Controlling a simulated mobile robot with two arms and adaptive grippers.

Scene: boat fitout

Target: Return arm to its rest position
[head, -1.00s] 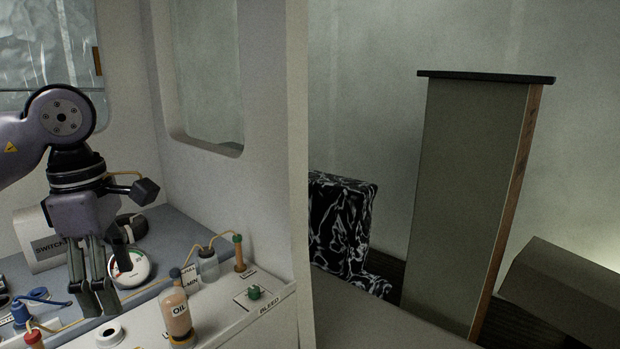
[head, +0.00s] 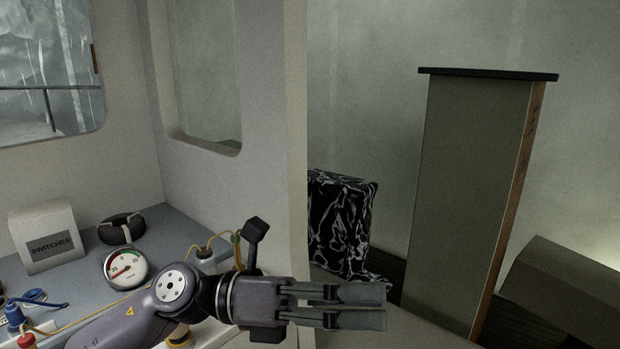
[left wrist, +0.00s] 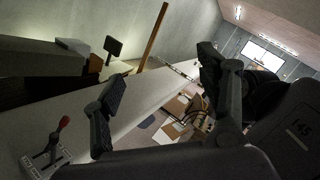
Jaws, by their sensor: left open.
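My left gripper (head: 384,306) reaches in from the bottom left in the head view and points right, level, past the end of the counter. Its fingers are apart with nothing between them. In the left wrist view my left gripper (left wrist: 158,105) is also open, with its dark fingers on either side and no object held. The arm covers the front part of the counter, including most of the oil bottle area. My right gripper is not in view.
A round gauge (head: 125,267), a switches box (head: 47,237) and a dark coil (head: 121,229) stand on the counter. A partition edge (head: 297,140) and a tall grey panel (head: 468,190) rise near the gripper.

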